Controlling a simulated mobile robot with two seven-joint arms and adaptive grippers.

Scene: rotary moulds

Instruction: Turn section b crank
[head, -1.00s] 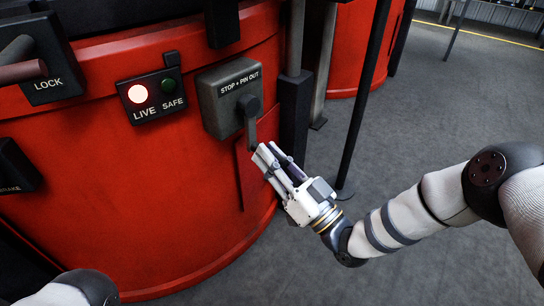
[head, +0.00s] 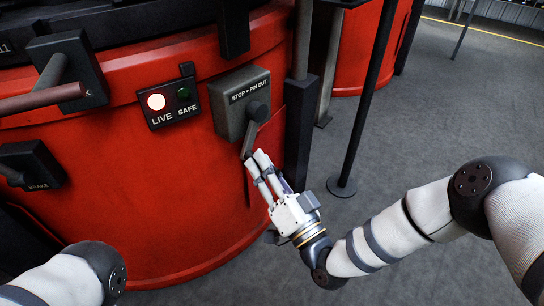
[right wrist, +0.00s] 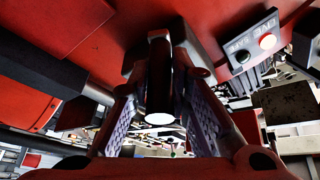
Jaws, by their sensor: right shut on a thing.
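A grey box labelled "STOP + PIN OUT" (head: 240,92) is fixed to the red round housing (head: 170,215) in the head view. Its short dark crank arm (head: 250,137) hangs downward, tilted to the left. My right gripper (head: 257,162) is at the crank's lower end, shut on its handle. In the right wrist view the dark cylindrical handle (right wrist: 160,85), with a bright end, lies between the two finger pads. No label reading "section b" is legible. My left gripper is outside the view; only part of my left arm shows.
A lamp panel (head: 172,104) shows LIVE lit white and SAFE dark green. Left of it are a box with a brown-gripped crank (head: 42,98) and a brake box (head: 32,166). A black post (head: 362,110) stands right of my gripper. Grey floor (head: 440,120) is open at right.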

